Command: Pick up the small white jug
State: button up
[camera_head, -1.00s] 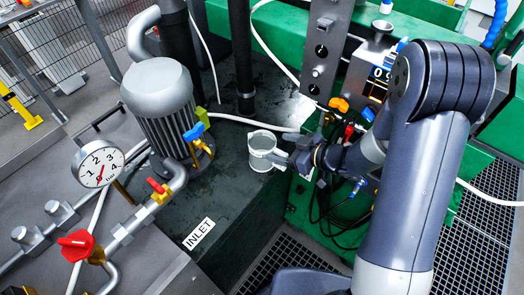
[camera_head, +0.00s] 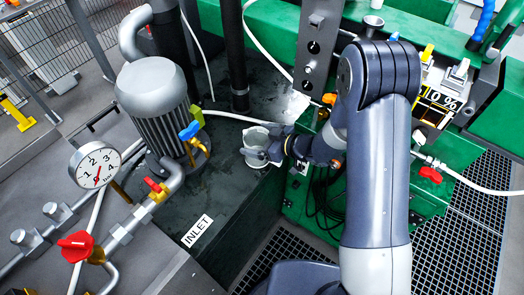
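The small white jug (camera_head: 254,138) stands upright on the dark slab, near its right edge. It looks pale grey-white, with its open top facing up. My gripper (camera_head: 268,153) reaches in from the right, its fingertips at the jug's right side and overlapping it in the picture. The fingers are small and partly merged with the jug, so I cannot tell whether they are closed on it. The jug's right side, where a handle could be, is hidden by the gripper.
A grey motor (camera_head: 154,90) with blue and yellow valves stands left of the jug. A black vertical pipe (camera_head: 236,60) rises behind it. A white hose (camera_head: 232,116) runs close behind the jug. A pressure gauge (camera_head: 96,165) and red valve (camera_head: 76,245) are at the left.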

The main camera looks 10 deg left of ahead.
jog(key=c, duration=1.3)
